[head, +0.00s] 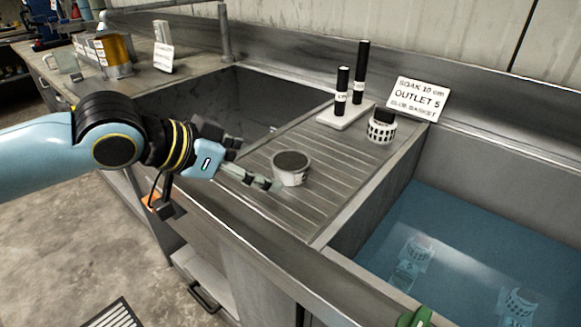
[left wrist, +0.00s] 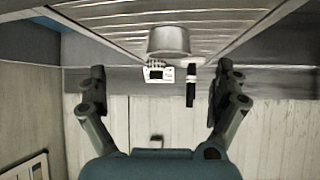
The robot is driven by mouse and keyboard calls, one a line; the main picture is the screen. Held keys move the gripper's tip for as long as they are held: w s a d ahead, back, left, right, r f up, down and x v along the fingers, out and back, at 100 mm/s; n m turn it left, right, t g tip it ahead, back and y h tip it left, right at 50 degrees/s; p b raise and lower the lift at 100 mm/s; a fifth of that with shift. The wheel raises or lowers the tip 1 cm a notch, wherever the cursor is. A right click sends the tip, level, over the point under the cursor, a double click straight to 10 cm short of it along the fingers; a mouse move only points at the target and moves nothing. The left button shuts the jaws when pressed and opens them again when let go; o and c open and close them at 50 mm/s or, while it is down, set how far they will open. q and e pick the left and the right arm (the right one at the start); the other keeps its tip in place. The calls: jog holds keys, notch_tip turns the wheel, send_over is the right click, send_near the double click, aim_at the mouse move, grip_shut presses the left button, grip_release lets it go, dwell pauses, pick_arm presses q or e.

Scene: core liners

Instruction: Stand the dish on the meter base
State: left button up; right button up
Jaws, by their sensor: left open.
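The dish seems to be the short round pale cup with a dark top (head: 290,168), upright on the ribbed drainboard (head: 335,160). My left gripper (head: 258,166) is open, low over the drainboard just left of the dish, one finger reaching close to its near side. In the left wrist view the dish (left wrist: 168,42) shows ahead, between and beyond the spread fingers (left wrist: 161,75); nothing is held. I cannot tell for certain which thing is the meter base; a flat white block (head: 346,114) with black upright cylinders stands behind the dish.
A perforated white basket with a black top (head: 381,128) and a sign (head: 417,98) stand at the drainboard's back right. A water-filled basin (head: 460,250) with submerged baskets lies right; an empty basin (head: 260,100) lies behind my gripper. The drainboard's front right is clear.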

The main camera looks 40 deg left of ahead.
aim_at(288, 161)
pick_arm(q)
jog(key=shift+w+a+r+t, duration=0.15)
jog(key=shift+w+t, duration=0.05)
jog(key=shift+w, duration=0.4)
jog(key=shift+w+a+r+t, duration=0.15)
jog(key=shift+w+t, duration=0.05)
jog(key=shift+w, duration=0.35)
jog(key=b+x, duration=0.1)
jog(key=x, duration=0.2)
jog(key=shift+w+d+f+b, duration=0.15)
jog(key=shift+w+f+b, duration=0.05)
jog(key=shift+w+b, duration=0.2)
jog(key=shift+w+d+f, duration=0.1)
jog(key=shift+w+f, duration=0.25)
jog(key=shift+w, duration=0.1)
jog(key=x, duration=0.4)
jog(key=shift+w+f, duration=0.25)
jog(key=shift+w, duration=0.1)
jog(key=c, duration=1.4)
